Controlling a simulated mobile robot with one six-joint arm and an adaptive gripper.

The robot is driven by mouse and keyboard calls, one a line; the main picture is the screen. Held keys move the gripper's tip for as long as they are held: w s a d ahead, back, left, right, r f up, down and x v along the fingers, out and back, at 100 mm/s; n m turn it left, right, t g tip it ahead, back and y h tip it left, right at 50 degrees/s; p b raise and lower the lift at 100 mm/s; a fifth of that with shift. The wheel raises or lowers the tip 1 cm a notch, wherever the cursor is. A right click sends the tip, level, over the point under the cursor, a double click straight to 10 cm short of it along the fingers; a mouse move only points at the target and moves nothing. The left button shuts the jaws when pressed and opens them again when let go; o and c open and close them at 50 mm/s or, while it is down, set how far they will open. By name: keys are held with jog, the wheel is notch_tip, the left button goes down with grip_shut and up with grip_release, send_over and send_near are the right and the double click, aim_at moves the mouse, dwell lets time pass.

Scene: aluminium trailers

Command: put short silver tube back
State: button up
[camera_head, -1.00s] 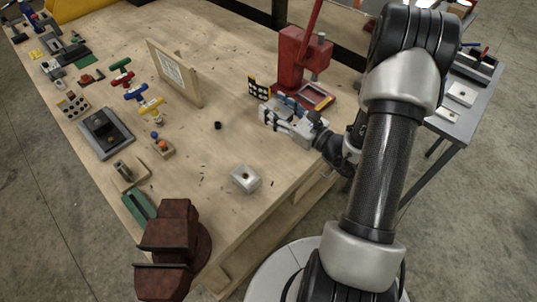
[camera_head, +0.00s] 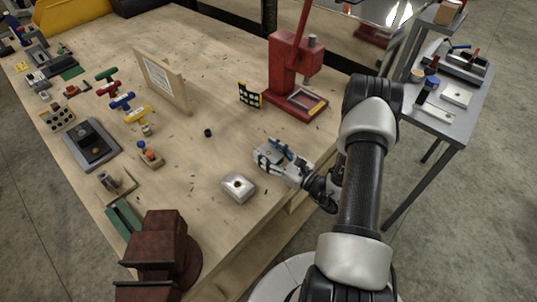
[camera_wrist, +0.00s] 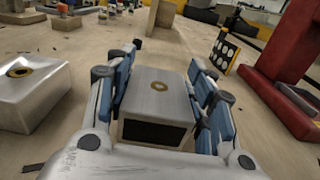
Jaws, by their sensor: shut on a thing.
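My gripper (camera_head: 272,155) is just above the wooden bench, in front of the red press. In the wrist view its blue-padded fingers (camera_wrist: 165,62) are closed on both sides of a short silver tube (camera_wrist: 157,98). The tube is box-shaped, with a brass-ringed hole on top and a dark open end facing the camera. In the head view the fingers mostly hide it. A second silver block (camera_head: 238,187) with a round hole on top sits on the bench to the left of my gripper. It also shows in the wrist view (camera_wrist: 32,92), apart from the fingers.
The red press (camera_head: 292,80) and a dotted black card (camera_head: 250,95) stand beyond my gripper. A wooden sign (camera_head: 163,80), a small black cylinder (camera_head: 208,132) and a dark red vise (camera_head: 165,250) stand further left. Bare bench lies between these.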

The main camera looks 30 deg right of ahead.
jog(key=shift+f+b, duration=0.5)
jog(key=shift+f, duration=0.1)
jog(key=o, duration=1.3)
jog(key=shift+f, duration=0.1)
jog(key=shift+c, duration=0.2)
jog(key=shift+s, duration=0.1)
